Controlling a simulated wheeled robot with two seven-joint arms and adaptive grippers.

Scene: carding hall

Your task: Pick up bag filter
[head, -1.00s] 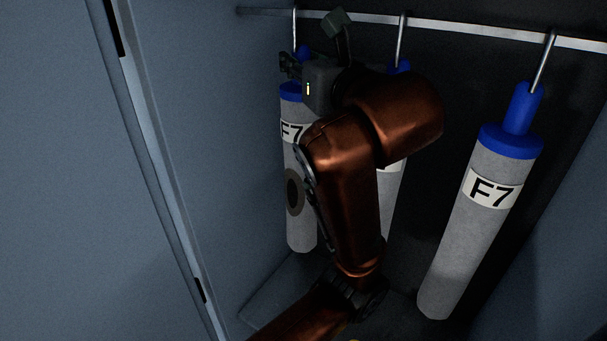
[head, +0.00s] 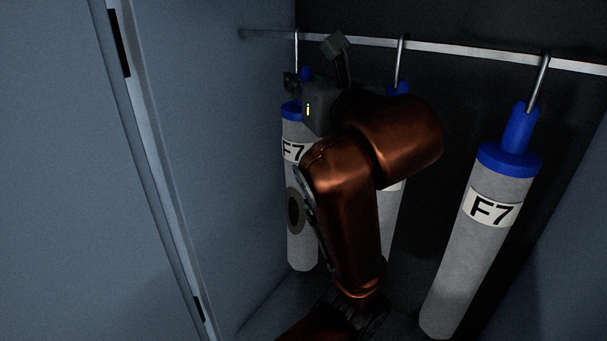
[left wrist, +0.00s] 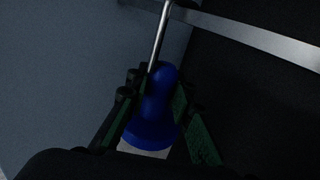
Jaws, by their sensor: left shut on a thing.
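Three grey bag filters with blue tops hang from hooks in a cabinet in the head view. The middle bag filter (head: 395,215) is mostly hidden behind my left arm. The right bag filter (head: 466,240) hangs clear, with its F7 label showing. My left gripper (head: 296,82) is at the top of the left filter. In the left wrist view, my left gripper (left wrist: 155,105) has its green-padded fingers shut on that filter's blue neck (left wrist: 156,95). My right gripper is not in view.
A metal rail (head: 460,50) with hooks (head: 540,80) runs across the cabinet's top; the left hook (left wrist: 158,38) still meets the held filter's neck. The cabinet side wall (head: 220,120) is close on the left. Free room lies between the middle and right filters.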

